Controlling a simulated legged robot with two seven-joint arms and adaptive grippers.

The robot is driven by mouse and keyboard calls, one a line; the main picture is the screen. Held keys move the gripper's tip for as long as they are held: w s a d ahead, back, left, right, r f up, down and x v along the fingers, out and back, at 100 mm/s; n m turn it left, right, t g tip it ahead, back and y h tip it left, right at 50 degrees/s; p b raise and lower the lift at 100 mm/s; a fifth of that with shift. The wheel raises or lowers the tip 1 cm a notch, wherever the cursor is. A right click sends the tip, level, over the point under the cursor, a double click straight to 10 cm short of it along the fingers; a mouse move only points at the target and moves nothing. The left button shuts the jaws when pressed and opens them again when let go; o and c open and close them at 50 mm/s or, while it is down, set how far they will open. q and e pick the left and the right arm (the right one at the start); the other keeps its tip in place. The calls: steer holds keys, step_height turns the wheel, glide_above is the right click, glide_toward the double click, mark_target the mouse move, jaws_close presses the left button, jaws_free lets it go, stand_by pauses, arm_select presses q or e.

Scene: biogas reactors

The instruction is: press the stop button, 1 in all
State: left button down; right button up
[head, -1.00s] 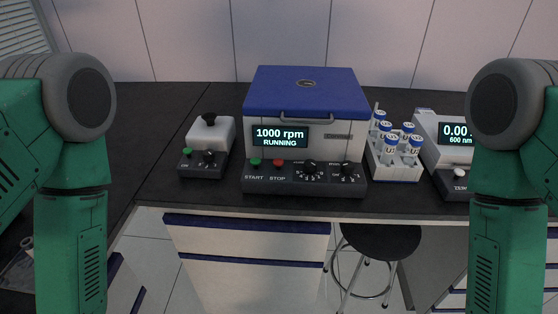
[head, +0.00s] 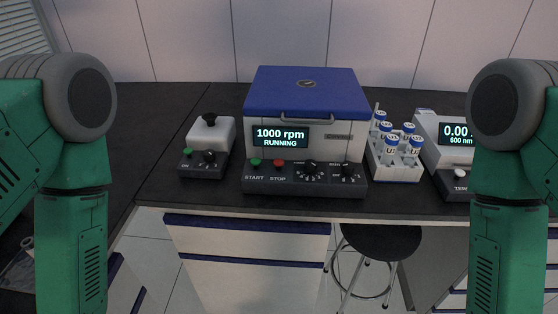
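The red stop button (head: 279,163) is on the dark front panel of the centrifuge (head: 306,139), labelled STOP. The green start button (head: 255,163) is just left of it. The centrifuge has a closed blue lid, and its display (head: 280,137) reads 1000 rpm RUNNING. My left and right arms stand at the left and right edges of the view. Both grippers are out of the frame, below its bottom edge. Nothing covers the stop button.
A small mixer (head: 209,140) stands left of the centrifuge. A rack (head: 396,172) with several blue-capped tubes and a photometer (head: 442,150) stand to the right. The dark bench top (head: 160,180) has free room at the left. A stool (head: 381,242) stands below.

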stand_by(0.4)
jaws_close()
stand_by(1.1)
